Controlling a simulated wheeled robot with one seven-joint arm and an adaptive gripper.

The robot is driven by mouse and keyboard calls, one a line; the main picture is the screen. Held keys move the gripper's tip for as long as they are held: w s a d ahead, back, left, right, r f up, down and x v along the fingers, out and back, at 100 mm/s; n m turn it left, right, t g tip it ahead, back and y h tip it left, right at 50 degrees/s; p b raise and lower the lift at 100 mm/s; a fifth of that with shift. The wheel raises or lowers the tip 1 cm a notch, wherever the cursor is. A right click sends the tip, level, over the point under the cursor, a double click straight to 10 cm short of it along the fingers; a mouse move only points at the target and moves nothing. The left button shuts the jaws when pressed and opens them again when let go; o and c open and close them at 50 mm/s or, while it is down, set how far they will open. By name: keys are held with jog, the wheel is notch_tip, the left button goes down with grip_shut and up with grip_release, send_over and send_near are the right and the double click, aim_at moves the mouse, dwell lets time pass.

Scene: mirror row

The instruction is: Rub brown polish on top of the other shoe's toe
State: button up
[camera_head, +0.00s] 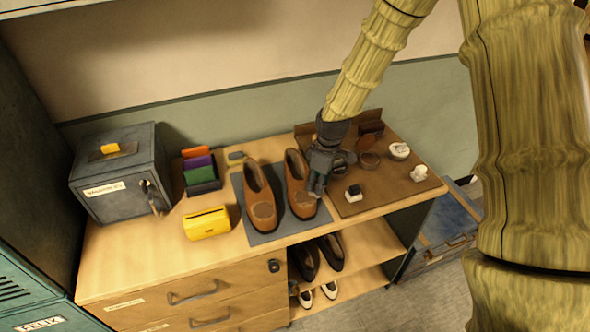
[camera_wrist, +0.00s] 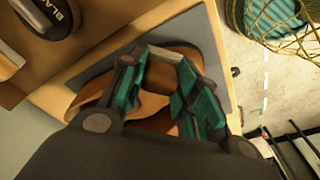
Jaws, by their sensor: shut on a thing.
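Two brown leather shoes stand side by side on a grey mat (camera_head: 285,228), toes towards me: the left shoe (camera_head: 256,180) and the right shoe (camera_head: 293,168). Each toe top has a darker patch. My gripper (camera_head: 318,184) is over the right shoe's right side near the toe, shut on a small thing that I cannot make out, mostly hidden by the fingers. In the wrist view my teal-padded fingers (camera_wrist: 168,72) are above brown leather on the mat (camera_wrist: 97,66). I cannot tell whether the held thing touches the shoe.
A brown board (camera_head: 380,199) on the right bears an open tin (camera_head: 370,159), a black-and-white applicator (camera_head: 353,193) and white-topped pieces (camera_head: 399,150). Other shoes (camera_head: 331,250) are on the shelf below.

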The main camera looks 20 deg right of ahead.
jog(key=shift+a+r+p, duration=0.1)
jog(key=shift+r+p, duration=2.05)
jog(key=shift+r, duration=1.8)
